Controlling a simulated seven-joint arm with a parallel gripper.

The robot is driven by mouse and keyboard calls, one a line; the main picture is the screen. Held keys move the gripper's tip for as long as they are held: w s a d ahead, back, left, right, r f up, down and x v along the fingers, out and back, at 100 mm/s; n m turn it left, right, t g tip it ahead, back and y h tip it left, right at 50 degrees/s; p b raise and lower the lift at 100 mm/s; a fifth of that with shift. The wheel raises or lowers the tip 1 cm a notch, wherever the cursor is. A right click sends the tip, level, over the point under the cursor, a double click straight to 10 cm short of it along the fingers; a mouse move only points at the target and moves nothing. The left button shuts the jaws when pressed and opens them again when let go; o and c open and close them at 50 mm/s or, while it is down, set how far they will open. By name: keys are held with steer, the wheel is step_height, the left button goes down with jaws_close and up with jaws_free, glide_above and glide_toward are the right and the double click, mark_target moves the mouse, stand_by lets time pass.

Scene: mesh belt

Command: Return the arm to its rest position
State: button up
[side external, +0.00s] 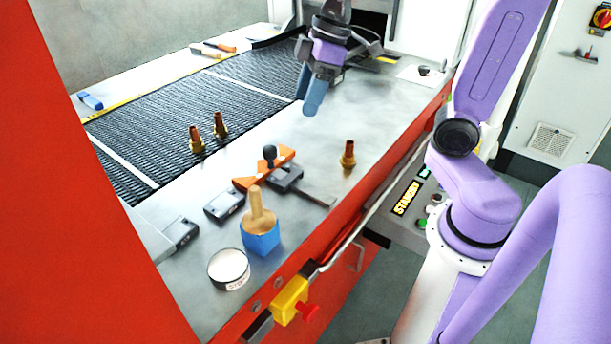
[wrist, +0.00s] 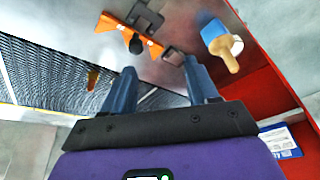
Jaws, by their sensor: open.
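My gripper (side external: 313,93) has blue fingers and hangs above the metal ledge beside the mesh belt, toward the back of the side external view. In the wrist view my gripper (wrist: 160,82) shows its two fingers spread apart with nothing between them. My purple arm rises at the right of the side external view and its upper part leaves the frame at the top. The link between it and my gripper is partly out of frame.
Copper-coloured nozzles stand on the mesh belt (side external: 240,112) edge and one nozzle (side external: 348,155) on the ledge. Red machine panels flank the ledge.

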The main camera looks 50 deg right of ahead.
steer(key=s+a+f+n+g+h, duration=0.1)
steer(key=s+f, duration=0.3)
steer(key=s, duration=0.5)
steer(key=s+a+f+n+g+h, duration=0.1)
steer(key=s+f, duration=0.3)
steer(key=s, duration=0.6)
steer(key=shift+a+f+n+h, duration=0.25)
steer(key=shift+f+n+h, duration=0.05)
steer(key=shift+n, duration=0.2)
stand_by(2.4)
